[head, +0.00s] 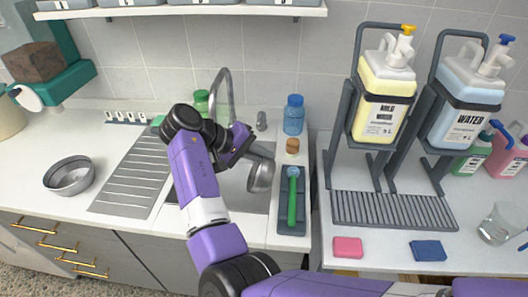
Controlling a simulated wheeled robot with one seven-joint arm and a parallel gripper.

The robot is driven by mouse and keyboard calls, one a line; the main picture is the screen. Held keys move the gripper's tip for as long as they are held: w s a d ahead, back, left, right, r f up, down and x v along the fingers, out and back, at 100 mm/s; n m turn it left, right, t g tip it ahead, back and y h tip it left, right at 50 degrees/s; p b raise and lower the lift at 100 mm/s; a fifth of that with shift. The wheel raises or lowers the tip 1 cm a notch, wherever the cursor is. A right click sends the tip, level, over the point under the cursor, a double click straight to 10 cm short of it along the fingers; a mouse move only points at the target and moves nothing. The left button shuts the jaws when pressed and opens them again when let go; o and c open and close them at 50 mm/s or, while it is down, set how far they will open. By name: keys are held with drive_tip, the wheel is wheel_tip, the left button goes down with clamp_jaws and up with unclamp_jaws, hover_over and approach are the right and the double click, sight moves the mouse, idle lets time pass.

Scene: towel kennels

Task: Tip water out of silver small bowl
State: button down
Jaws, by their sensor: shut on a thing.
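A small silver bowl (261,175) is tilted on its side over the sink (230,190), with its outer wall towards me. My gripper (248,150) is shut on the bowl's upper edge. Much of the gripper is hidden by my own wrist. I cannot see the inside of the bowl or any water. A second, larger silver bowl (70,176) stands upright on the counter at the left.
A faucet (226,92) rises behind the sink. A ribbed drainboard (133,170) lies left of it. A dark tray with a green brush (292,200), a cork-coloured piece and a blue bottle (294,115) stand at the right. Dispensers (384,95) stand further right.

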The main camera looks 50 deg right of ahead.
drive_tip(key=shift+s+d+f+m+t+y+b, duration=0.15)
drive_tip(key=shift+s+d+f+t+y+b, duration=0.1)
drive_tip(key=shift+s+d+t+y, duration=0.15)
drive_tip(key=shift+s+d+f+m+t+y+b, duration=0.15)
drive_tip(key=shift+s+d+t+y+b, duration=0.1)
drive_tip(key=shift+s+t+y, duration=0.2)
drive_tip(key=s+d+t+y+b, duration=0.1)
drive_tip(key=t, duration=0.1)
drive_tip(key=s+f+m+t+y+b, duration=0.1)
drive_tip(key=t+y, duration=0.1)
drive_tip(key=s+d+f+t+y+b, duration=0.1)
drive_tip(key=t+y, duration=0.1)
drive_tip(key=shift+s+d+m+t+y, duration=0.15)
drive_tip(key=shift+d+m+t+y, duration=0.1)
drive_tip(key=shift+d+m+t, duration=0.15)
